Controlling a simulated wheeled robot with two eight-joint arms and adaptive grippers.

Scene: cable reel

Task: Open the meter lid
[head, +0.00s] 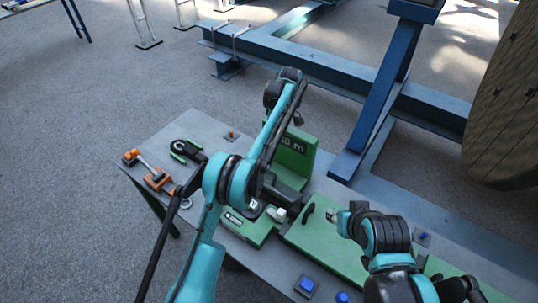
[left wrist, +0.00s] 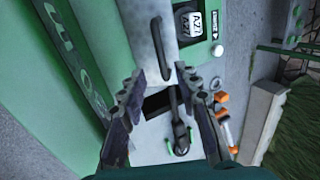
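The green meter (head: 290,150) stands on the grey bench, with an upright panel whose white lettering is partly hidden by my left arm. In the left wrist view a black bar handle (left wrist: 162,48) sits on a pale grey part (left wrist: 138,25) that looks like the lid; I cannot tell how far it is raised. My left gripper (left wrist: 160,82) is open, its fingers on either side of the handle's near end with visible gaps.
An orange-handled clamp (head: 155,178) and a black-and-green tool (head: 187,150) lie on the bench's left end. Blue buttons (head: 307,285) are at the front. A blue steel frame (head: 370,110) and large wooden reel (head: 508,110) stand behind to the right.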

